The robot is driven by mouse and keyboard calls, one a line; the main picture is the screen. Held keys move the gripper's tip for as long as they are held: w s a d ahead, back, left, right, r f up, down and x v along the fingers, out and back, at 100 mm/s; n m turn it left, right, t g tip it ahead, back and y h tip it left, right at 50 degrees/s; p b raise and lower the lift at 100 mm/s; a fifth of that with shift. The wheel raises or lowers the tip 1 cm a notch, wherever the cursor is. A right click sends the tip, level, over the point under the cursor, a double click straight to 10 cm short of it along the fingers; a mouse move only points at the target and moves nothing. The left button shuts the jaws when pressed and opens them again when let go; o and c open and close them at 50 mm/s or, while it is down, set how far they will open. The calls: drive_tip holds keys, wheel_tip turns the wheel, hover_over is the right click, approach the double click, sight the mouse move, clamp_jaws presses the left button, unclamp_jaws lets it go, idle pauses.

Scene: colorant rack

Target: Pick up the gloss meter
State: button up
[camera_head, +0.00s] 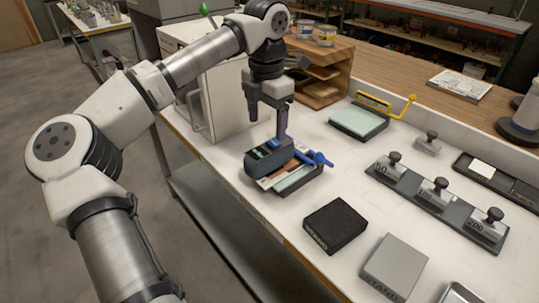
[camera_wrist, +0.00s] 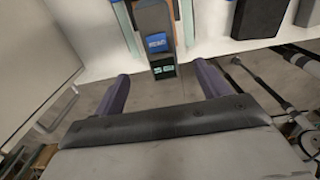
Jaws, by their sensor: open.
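The gloss meter appears to be the dark blue-grey boxy device (camera_head: 268,157) on the workbench, lying at the near-left side of a dark tray (camera_head: 296,187). In the wrist view its end shows a blue label (camera_wrist: 157,43) and a small green display, between my fingers and ahead of them. My gripper (camera_head: 268,124) is open and empty, pointing down just above the device. In the wrist view my gripper (camera_wrist: 162,75) has its two purple-grey fingers spread wide. The head view does not clearly show the gap between fingers and device.
A blue-handled tool (camera_head: 321,159) lies at the tray's right. A black block (camera_head: 334,226) and a grey block (camera_head: 395,265) lie nearer. Weights stand on a rack (camera_head: 411,199) at right. A white cabinet (camera_head: 222,98) stands close at left. Bare benchtop separates them.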

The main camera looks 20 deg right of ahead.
sight(270, 147)
wheel_tip(270, 147, down, 6)
drive_tip(key=shift+d+r+p, duration=0.1)
drive_tip(key=shift+r+p, duration=0.15)
drive_tip(key=shift+p, duration=0.2)
drive_tip(key=shift+w+d+f+p, duration=0.15)
drive_tip(key=shift+f+p, duration=0.45)
drive_tip(key=shift+f, duration=0.8)
drive_tip(key=shift+d+f+p, duration=0.15)
drive_tip(key=shift+f+p, duration=0.45)
drive_tip(key=shift+f, duration=0.8)
drive_tip(key=shift+r, duration=0.1)
drive_tip(key=c, duration=1.5)
